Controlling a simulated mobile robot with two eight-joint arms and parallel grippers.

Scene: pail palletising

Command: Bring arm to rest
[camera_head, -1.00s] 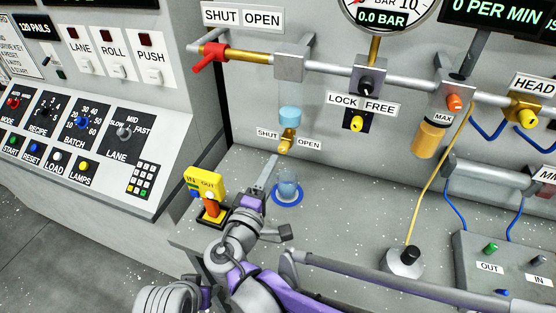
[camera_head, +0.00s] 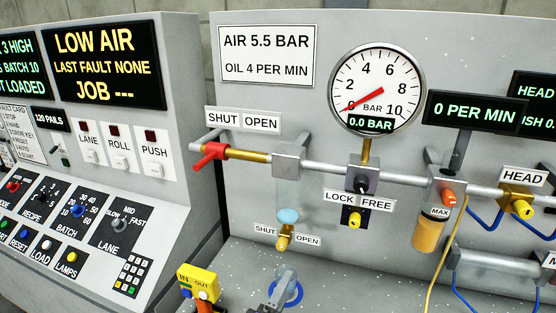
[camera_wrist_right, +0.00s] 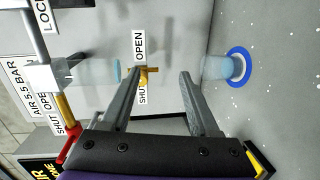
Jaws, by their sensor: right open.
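My right gripper (camera_head: 272,288) shows at the bottom edge of the head view, partly cut off by the frame. In the right wrist view its two grey fingers (camera_wrist_right: 160,78) stand apart with nothing between them. A clear cup with bluish contents (camera_wrist_right: 220,68) stands on a blue ring (camera_wrist_right: 240,64) on the bench, to the right of the fingers in that view. The ring (camera_head: 296,292) also shows in the head view, partly behind the gripper. My left gripper is in no view.
A brass drain valve (camera_head: 284,238) hangs below a clear bowl (camera_head: 288,215) just behind the gripper. A red-handled valve (camera_head: 210,155), pipe and gauge (camera_head: 376,90) run along the panel. A yellow IN/OUT box (camera_head: 198,282) stands left. A control console (camera_head: 95,190) is further left.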

